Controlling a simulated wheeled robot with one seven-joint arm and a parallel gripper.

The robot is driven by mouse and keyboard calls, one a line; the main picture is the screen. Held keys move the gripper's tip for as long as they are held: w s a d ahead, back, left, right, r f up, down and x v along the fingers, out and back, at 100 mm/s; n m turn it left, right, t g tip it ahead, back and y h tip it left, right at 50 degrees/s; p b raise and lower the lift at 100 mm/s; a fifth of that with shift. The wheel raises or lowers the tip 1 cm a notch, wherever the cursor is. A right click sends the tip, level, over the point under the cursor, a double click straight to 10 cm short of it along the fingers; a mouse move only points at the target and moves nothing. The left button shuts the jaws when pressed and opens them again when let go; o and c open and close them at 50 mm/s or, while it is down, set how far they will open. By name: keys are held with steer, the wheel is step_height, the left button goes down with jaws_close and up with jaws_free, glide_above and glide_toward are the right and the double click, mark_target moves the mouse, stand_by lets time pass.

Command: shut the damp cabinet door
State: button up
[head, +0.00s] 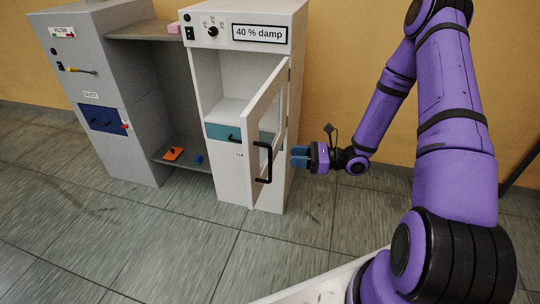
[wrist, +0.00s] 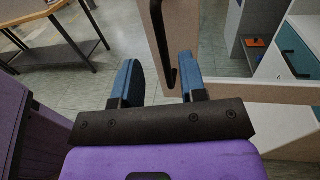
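The white damp cabinet (head: 212,80) carries a "40 % damp" label and stands against the wall. Its framed glass door (head: 248,150) is hinged at the right and stands open, swung out toward me. A black bar handle (head: 268,165) sits on the door's outer face. My gripper (head: 296,157) is to the right of the door in the head view, apart from the handle, fingers pointing left. In the wrist view my gripper (wrist: 160,80) has its blue fingers spread with nothing between them. The black handle (wrist: 160,40) shows beyond the gap, the door (wrist: 189,30) behind the right finger.
A teal drawer (head: 221,132) with a dark handle is inside the cabinet. A grey cabinet (head: 82,75) and shelves (head: 150,31) with small pink, orange and blue items stand left. A wooden-topped table (wrist: 50,52) shows in the wrist view. Floor before the cabinet is clear.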

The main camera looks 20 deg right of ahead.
steer(key=x, duration=0.8)
steer(key=shift+w+a, duration=0.15)
steer(key=shift+a, duration=0.05)
jaws_close()
